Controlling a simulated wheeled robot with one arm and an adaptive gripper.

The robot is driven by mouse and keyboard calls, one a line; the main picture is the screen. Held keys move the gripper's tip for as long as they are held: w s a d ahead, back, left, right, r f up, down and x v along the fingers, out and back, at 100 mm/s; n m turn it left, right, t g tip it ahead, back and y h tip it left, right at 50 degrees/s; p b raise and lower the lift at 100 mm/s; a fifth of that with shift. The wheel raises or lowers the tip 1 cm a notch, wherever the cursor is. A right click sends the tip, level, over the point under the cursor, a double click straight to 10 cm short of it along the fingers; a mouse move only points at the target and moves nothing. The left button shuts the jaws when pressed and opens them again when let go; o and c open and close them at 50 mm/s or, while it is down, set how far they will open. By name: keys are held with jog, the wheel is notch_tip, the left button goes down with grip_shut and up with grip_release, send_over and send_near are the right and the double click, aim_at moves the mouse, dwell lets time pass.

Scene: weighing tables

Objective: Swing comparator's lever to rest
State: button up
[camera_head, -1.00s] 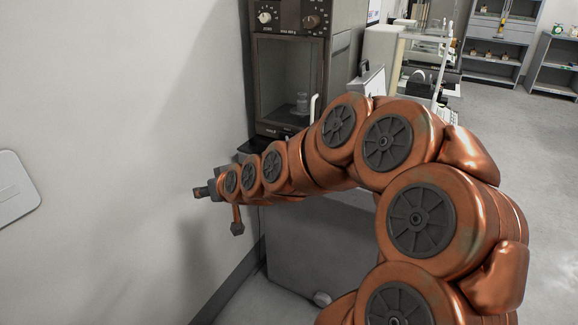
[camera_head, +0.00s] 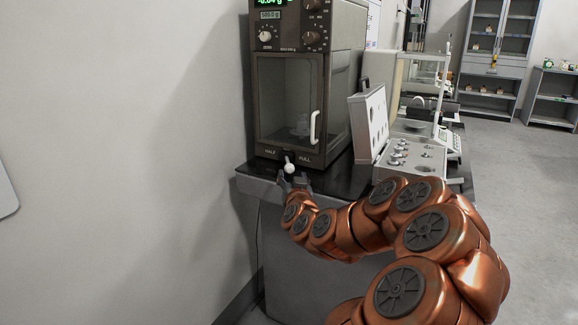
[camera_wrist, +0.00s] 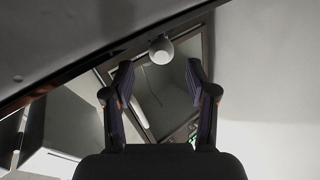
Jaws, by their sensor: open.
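The comparator (camera_head: 265,90) is a tall brown cabinet with a glass door and green digits at its top. Its lever (camera_head: 289,168) has a round white knob and sits low on the front, between the HALF and FULL labels. The knob also shows in the wrist view (camera_wrist: 160,48), centred just beyond the fingertips. My gripper (camera_head: 294,180) is just in front of the knob, pointing at the cabinet. Its two fingers (camera_wrist: 159,76) are apart with nothing held between them.
An open case of weights (camera_head: 410,158) stands right of the comparator on the dark tabletop (camera_head: 345,180). A white door handle (camera_head: 315,128) juts out above the lever. A bare wall (camera_head: 130,130) is close on the left. Shelves (camera_head: 495,60) stand at the back right.

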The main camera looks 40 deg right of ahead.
aim_at(290, 171)
jog(key=shift+w+d+r+p, duration=0.15)
jog(key=shift+w+d+p, duration=0.2)
jog(key=shift+p, duration=1.3)
jog(key=shift+w+d+p, duration=0.1)
jog(key=shift+w+p, duration=0.1)
jog(key=shift+p, duration=0.6)
jog(key=p, duration=0.3)
jog(key=shift+w+d, duration=0.15)
jog(key=p, duration=0.4)
jog(key=shift+w, duration=0.1)
jog(key=shift+w+d, duration=0.1)
jog(key=shift+w, duration=0.15)
jog(key=shift+f+p+x, duration=0.15)
jog(key=shift+x, duration=1)
jog(key=shift+f+p+x, duration=0.1)
jog(key=shift+p+x, duration=0.05)
jog(key=shift+x, duration=1)
grip_shut()
